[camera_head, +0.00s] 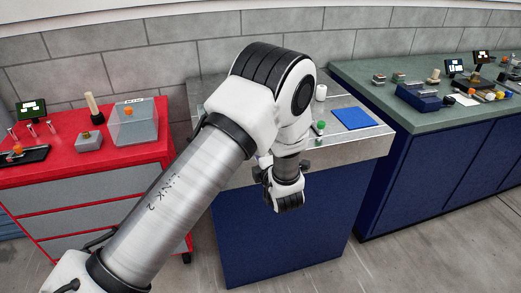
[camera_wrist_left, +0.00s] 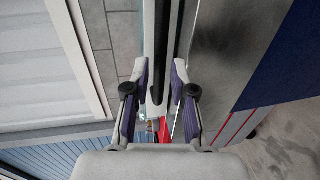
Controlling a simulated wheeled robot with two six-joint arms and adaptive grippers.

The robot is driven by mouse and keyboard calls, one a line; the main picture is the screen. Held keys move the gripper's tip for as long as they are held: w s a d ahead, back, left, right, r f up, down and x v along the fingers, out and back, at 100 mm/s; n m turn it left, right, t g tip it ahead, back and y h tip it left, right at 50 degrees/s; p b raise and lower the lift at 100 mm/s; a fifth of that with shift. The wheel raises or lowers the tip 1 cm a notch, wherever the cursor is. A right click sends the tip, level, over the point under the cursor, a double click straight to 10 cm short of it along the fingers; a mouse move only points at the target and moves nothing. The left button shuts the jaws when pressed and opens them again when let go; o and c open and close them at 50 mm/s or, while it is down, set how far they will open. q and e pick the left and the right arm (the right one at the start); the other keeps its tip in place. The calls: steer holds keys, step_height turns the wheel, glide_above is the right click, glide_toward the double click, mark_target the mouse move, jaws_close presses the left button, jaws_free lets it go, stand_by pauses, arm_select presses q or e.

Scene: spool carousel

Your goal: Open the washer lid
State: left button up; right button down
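The likely washer is a clear, boxy container (camera_head: 135,122) with a small label at its top, on the red cabinet at the left of the head view. I cannot tell its lid from its body at this size. My left arm crosses the middle of the head view, its wrist hanging in front of the central bench, well right of the box. In the left wrist view my left gripper (camera_wrist_left: 160,80) has its two fingers apart, with nothing held between them. Its fingers are hard to make out in the head view. My right gripper is not in view.
The red cabinet (camera_head: 95,180) also bears a grey block (camera_head: 88,141), a pale rod and a small screen (camera_head: 31,110). The central steel-topped bench (camera_head: 375,143) holds a blue mat (camera_head: 353,118). A green-topped blue counter (camera_head: 350,75) with several small items stands right.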

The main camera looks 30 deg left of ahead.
arm_select(q)
steer(key=shift+x, duration=1.15)
steer(key=shift+c, duration=0.4)
jaws_close()
